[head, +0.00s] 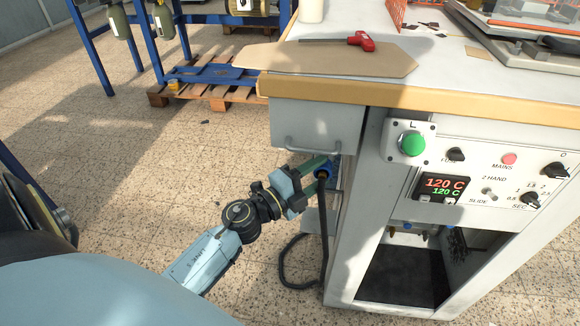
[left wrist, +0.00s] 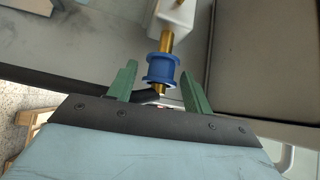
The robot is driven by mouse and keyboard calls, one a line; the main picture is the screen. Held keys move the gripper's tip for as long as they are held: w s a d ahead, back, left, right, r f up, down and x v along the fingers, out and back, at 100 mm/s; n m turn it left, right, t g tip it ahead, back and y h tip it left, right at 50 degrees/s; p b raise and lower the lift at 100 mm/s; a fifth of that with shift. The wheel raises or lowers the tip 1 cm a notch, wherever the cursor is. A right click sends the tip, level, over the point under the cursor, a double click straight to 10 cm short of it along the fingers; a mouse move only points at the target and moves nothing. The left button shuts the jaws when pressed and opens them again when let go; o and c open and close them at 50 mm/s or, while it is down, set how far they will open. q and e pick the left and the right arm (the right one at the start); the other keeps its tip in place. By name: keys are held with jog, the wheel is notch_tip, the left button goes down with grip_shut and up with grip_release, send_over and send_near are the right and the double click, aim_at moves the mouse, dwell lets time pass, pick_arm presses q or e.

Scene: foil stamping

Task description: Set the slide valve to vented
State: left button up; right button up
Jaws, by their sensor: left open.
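The slide valve shows in the left wrist view as a blue ribbed collar (left wrist: 162,69) on a brass pipe (left wrist: 167,42), which runs up to a pale block (left wrist: 176,14). A black hose end meets the pipe below the collar. My left gripper (left wrist: 160,82) is open, with one green finger on each side of the collar and pipe end; I cannot tell whether they touch. In the head view my left gripper (head: 322,166) is at the side of the machine cabinet, below the drawer, where a bit of the blue collar (head: 326,169) shows. My right gripper is not in view.
The cabinet's drawer (head: 316,121) and its handle hang just above my left gripper. A black hose (head: 283,262) loops down to the floor. The control panel (head: 480,165) is on the cabinet's front. A red-handled tool (head: 361,41) lies on the worktop. Open tiled floor is at the left.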

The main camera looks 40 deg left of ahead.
pick_arm(q)
jog(key=v, duration=1.1)
jog(key=shift+s, duration=0.2)
jog(key=shift+s+f, duration=0.1)
